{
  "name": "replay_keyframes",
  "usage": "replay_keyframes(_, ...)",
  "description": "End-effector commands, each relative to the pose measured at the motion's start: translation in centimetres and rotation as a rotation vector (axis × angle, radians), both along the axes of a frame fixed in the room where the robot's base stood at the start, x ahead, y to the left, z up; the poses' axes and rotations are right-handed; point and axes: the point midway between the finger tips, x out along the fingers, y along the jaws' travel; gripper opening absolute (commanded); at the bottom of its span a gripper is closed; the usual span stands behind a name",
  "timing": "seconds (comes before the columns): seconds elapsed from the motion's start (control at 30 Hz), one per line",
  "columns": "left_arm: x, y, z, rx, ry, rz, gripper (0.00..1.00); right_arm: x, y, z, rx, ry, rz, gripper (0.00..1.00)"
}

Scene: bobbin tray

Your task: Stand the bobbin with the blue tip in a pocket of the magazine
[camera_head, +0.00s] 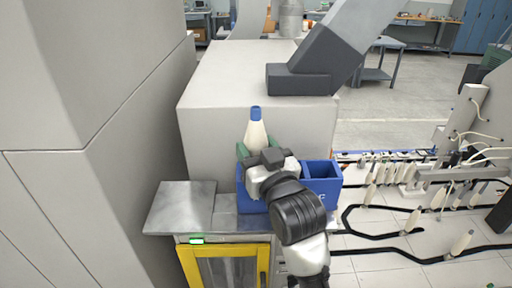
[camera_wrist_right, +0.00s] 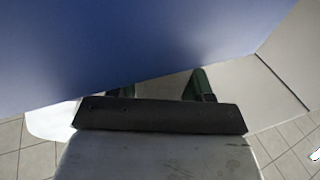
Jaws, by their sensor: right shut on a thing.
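The bobbin with the blue tip (camera_head: 256,132) is cream-coloured and stands about upright, with its blue end up, in the head view. My right gripper (camera_head: 262,152) is shut on its lower part, with green fingers beside it. The blue magazine (camera_head: 322,188) is on the metal ledge, with open pockets showing at its right side. The bobbin is over or behind its left part. My wrist hides the bobbin's lower end, so I cannot tell whether it is in a pocket. My left gripper is not in view.
A large pale grey machine block (camera_head: 240,85) stands right behind the magazine. A tall grey cabinet (camera_head: 90,80) is at left. The metal ledge (camera_head: 182,207) is bare left of the magazine. Several cream bobbins stand on the machinery (camera_head: 440,180) at right.

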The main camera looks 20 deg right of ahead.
Motion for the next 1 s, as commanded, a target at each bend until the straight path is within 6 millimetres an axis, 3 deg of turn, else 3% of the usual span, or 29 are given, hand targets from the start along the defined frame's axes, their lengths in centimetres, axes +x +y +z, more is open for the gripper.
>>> replay_keyframes(0.4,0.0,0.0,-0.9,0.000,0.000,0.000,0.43,0.0,0.0,-1.3,0.000,0.000,0.000,0.24)
replay_keyframes(0.97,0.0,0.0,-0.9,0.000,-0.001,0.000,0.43,0.0,0.0,-1.4,0.000,-0.001,0.000,0.24)
replay_keyframes(1.0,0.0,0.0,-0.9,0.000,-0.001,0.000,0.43,0.0,0.0,-1.4,0.000,-0.001,0.000,0.53)
